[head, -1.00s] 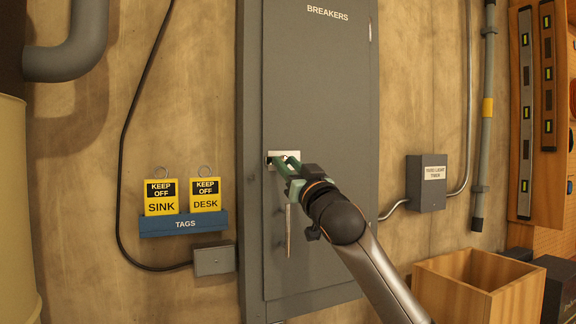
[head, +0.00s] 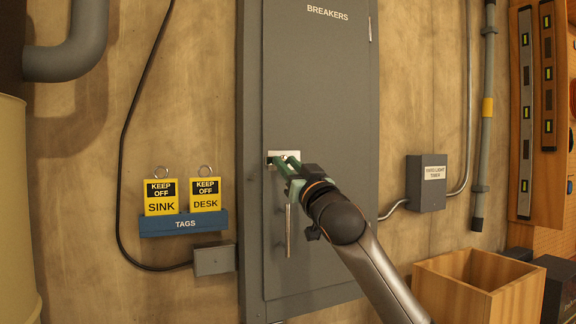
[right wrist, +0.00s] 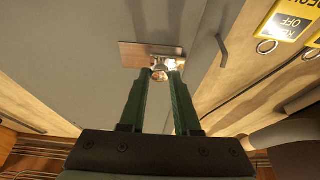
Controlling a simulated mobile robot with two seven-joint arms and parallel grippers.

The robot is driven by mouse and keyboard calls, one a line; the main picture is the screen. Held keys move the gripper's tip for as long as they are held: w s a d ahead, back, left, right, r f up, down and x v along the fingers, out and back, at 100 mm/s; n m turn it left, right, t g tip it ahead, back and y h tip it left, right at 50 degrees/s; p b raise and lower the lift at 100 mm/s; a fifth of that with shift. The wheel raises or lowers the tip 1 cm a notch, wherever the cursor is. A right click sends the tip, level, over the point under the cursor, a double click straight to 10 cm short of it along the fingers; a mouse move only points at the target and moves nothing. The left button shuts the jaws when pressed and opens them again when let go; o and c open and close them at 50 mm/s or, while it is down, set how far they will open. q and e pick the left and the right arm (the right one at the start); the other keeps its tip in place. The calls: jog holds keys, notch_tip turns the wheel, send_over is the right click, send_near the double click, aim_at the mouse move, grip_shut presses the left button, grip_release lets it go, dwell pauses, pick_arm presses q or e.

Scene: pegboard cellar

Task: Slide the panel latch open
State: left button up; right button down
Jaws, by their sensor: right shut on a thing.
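The grey breaker panel (head: 318,90), lettered BREAKERS, stands closed on the wall in the head view. Its small silver latch plate (head: 284,154) is at the left edge of the door, and it also shows in the right wrist view (right wrist: 135,55). My right gripper (head: 279,161) is at the plate, with its green fingers shut on the latch knob (right wrist: 159,73), which shows between the fingertips in the right wrist view. The fingers partly hide the latch in the head view. A long door handle (head: 288,230) hangs just below the gripper. My left gripper is not in view.
A blue tag rack (head: 184,223) with yellow SINK (head: 161,197) and DESK (head: 206,195) tags is left of the panel. An open wooden crate (head: 480,290) stands at the lower right.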

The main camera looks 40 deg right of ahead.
jog(key=d, duration=0.1)
jog(key=s+d, duration=0.1)
jog(key=d, duration=0.1)
jog(key=shift+d, duration=0.1)
dwell(0.3)
jog(key=c, duration=0.6)
grip_release()
jog(key=shift+d, duration=0.15)
jog(key=shift+s+f, duration=0.1)
